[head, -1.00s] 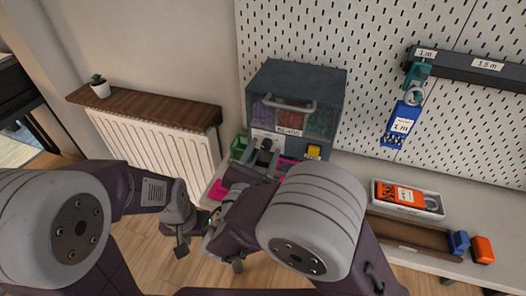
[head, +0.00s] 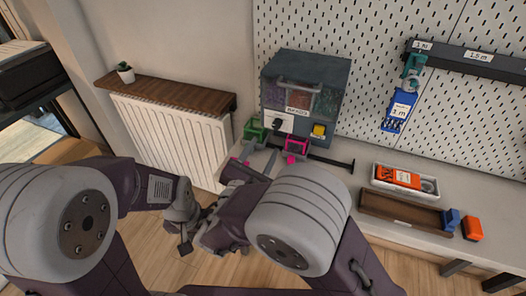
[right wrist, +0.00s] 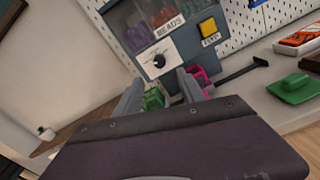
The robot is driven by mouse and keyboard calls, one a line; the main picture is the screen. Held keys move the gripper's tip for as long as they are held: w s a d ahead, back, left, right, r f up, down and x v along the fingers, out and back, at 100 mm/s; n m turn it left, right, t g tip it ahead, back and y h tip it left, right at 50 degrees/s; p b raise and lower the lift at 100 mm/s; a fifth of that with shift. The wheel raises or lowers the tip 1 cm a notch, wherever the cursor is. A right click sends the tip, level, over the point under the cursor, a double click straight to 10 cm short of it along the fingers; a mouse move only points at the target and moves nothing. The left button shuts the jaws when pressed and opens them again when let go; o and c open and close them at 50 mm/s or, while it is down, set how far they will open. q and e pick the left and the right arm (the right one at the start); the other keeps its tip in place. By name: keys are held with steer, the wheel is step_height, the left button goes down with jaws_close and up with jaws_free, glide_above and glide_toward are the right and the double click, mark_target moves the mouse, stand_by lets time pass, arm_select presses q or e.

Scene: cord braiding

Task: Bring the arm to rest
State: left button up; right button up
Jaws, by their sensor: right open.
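My right gripper (head: 262,160) is open and points at the bench in front of the grey bead box. In the right wrist view its two grey fingers (right wrist: 160,92) stand apart with nothing held between them. A green clip-like part (head: 254,131) and a pink one (head: 296,146) stand by the box front. They also show beyond the fingers in the right wrist view, the green one (right wrist: 153,98) and the pink one (right wrist: 201,75). My left arm comes in from the left, and its gripper (head: 185,243) is small, dark and partly covered, so its jaws cannot be read.
The grey bead box (head: 306,85) stands against the pegboard (head: 375,50). A black bar (head: 335,161) reaches right from the pink part. A white tray (head: 405,192), brown tray (head: 400,210), blue block (head: 449,219) and orange block (head: 472,229) lie at right. A radiator (head: 170,130) is left.

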steer(key=s+d+f+m+g+h, duration=0.1)
steer(key=s+d+f+m+g, duration=0.1)
steer(key=d+f+m+g, duration=0.35)
steer(key=s+d+f+m+g+h, duration=0.1)
steer(key=s+d+f+m+g, duration=0.15)
steer(key=d, duration=0.55)
steer(key=s+d+f+m+g+h, duration=0.2)
steer(key=s+d+f+m+g, duration=0.15)
steer(key=d, duration=0.35)
steer(key=s+f+m+g+y, duration=0.55)
steer(key=s+m+y, duration=0.35)
steer(key=m, duration=0.7)
step_height(320, 180, up, 18)
steer(key=w+m+t+y+p, duration=0.1)
steer(key=p, duration=1.7)
steer(key=shift+w+a, duration=0.3)
steer(key=shift+a, duration=0.15)
